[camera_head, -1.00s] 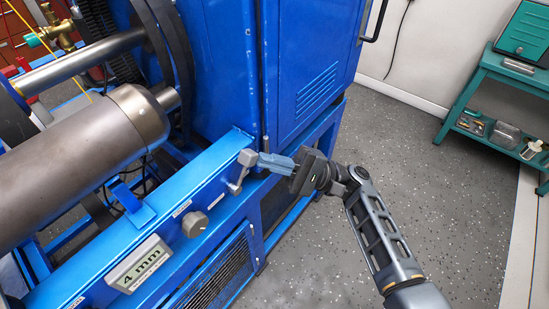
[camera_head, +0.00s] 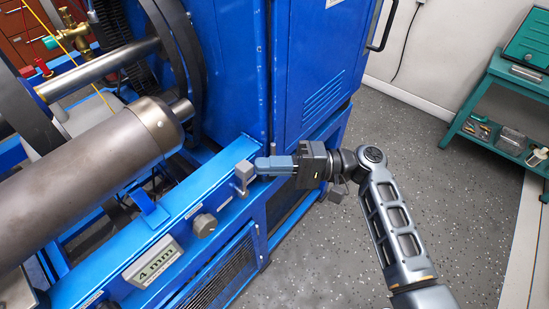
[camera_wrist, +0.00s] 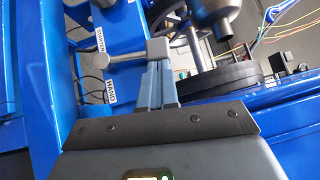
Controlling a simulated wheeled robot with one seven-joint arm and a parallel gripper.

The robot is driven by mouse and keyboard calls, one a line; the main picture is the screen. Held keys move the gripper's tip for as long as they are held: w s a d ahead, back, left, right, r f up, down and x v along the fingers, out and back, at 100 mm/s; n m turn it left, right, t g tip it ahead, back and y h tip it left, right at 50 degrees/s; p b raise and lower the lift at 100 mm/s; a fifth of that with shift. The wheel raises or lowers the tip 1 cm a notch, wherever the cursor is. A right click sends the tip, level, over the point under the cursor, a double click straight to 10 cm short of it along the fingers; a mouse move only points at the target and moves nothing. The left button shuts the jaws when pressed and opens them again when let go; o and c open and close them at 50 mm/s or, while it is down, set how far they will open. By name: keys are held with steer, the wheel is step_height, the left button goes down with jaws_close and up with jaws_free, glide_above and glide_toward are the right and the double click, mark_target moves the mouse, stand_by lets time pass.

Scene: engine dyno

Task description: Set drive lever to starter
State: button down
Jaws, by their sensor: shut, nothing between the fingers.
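The drive lever is a grey metal arm with a blocky end (camera_head: 243,172) on the blue front rail of the dyno. In the wrist view its block (camera_wrist: 157,48) is just beyond my fingertips, and its arm runs left between the STARTER label (camera_wrist: 100,38) and the HAND label (camera_wrist: 110,92). My gripper (camera_head: 257,165) reaches in from the right with its blue-grey fingers shut and empty. The fingertips (camera_wrist: 158,64) are against or very close to the block; contact is hard to tell.
A round knob (camera_head: 204,224) and a "4 mm" display (camera_head: 153,262) sit on the rail left of the lever. A tall blue cabinet (camera_head: 320,75) stands behind my gripper. The floor (camera_head: 465,220) is open to the right.

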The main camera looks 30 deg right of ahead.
mark_target(245, 174)
steer(key=shift+s+a+r+n+g+h+p, duration=0.2)
steer(key=shift+a+r+n+h+p, duration=0.25)
steer(key=shift+a+n+p, duration=0.1)
steer(key=shift+s+a+r+n+g+h+p, duration=0.15)
steer(key=shift+a+r+n+g+h+p, duration=0.05)
steer(key=shift+a+r+n+h+p, duration=0.25)
steer(key=shift+s+a+r+n+h+p, duration=0.1)
steer(key=shift+s+a+n+h+p, duration=0.05)
steer(key=shift+a+n+h+p, duration=0.3)
steer(key=shift+s+a+r+n+h+p, duration=0.1)
steer(key=shift+s+a+n+h+p, duration=0.05)
steer(key=shift+a+n+h+p, duration=0.35)
steer(key=shift+s+a+n+g+h+p, duration=0.2)
steer(key=shift+a+n+g+h+p, duration=0.15)
steer(key=shift+a+h+p, duration=0.35)
steer(key=shift+s+a+f, duration=0.15)
steer(key=shift+a+f, duration=0.05)
steer(key=shift+a, duration=0.2)
steer(key=shift+a, duration=0.1)
